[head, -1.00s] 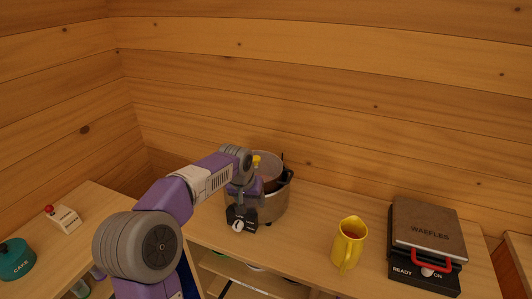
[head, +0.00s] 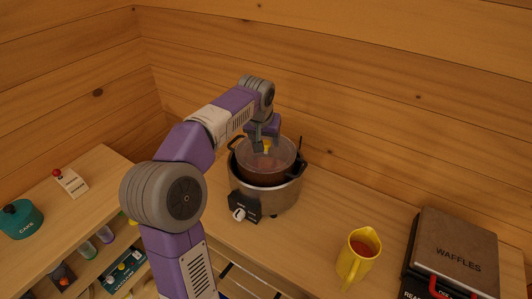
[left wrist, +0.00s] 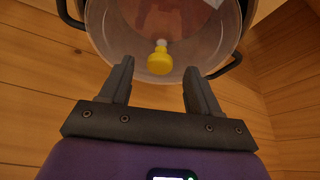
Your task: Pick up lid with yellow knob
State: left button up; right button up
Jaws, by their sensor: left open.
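The lid (head: 284,149) is a clear disc with a yellow knob (head: 267,145) and lies on a dark pot (head: 262,178) set in a silver cooker (head: 283,196). In the left wrist view the yellow knob (left wrist: 160,61) stands on the clear lid (left wrist: 128,34), just beyond and between the fingertips. My left gripper (head: 262,146) is open above the lid at the knob, its fingers apart and apparently not touching it. It also shows in the left wrist view (left wrist: 159,75). My right gripper is not in view.
A yellow jug (head: 358,256) stands right of the cooker. A waffle maker (head: 455,250) is at the far right. A teal canister (head: 20,219) and a small box with a red knob (head: 70,182) are on the left counter. A log wall closes the back.

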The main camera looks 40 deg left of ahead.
pick_arm(q)
jog(key=shift+x, duration=0.95)
jog(key=shift+r, duration=0.15)
grip_shut()
